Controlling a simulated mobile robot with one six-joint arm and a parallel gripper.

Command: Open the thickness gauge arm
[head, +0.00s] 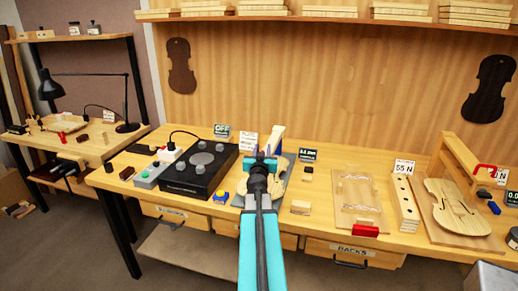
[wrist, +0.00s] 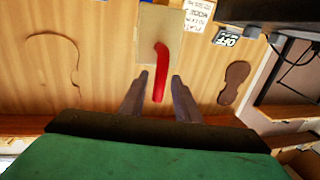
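The thickness gauge appears to be the grey-based fixture (head: 279,191) in the middle of the bench in the head view, with a pale plate on it. My gripper (head: 264,161) is over it and hides much of it. In the wrist view a red bent handle (wrist: 159,70) stands out from a beige part (wrist: 152,22), which I take to be the gauge. My gripper (wrist: 160,77) is open there, with one finger on each side of the handle. Gaps show between the handle and both fingers. The handle is hidden in the head view.
A black box with round discs (head: 200,169) stands left of the gauge. A small display (head: 308,155), a wood block (head: 300,207) and a clear-topped board (head: 357,198) are to the right. A violin-shaped plate (head: 458,206) lies farther right.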

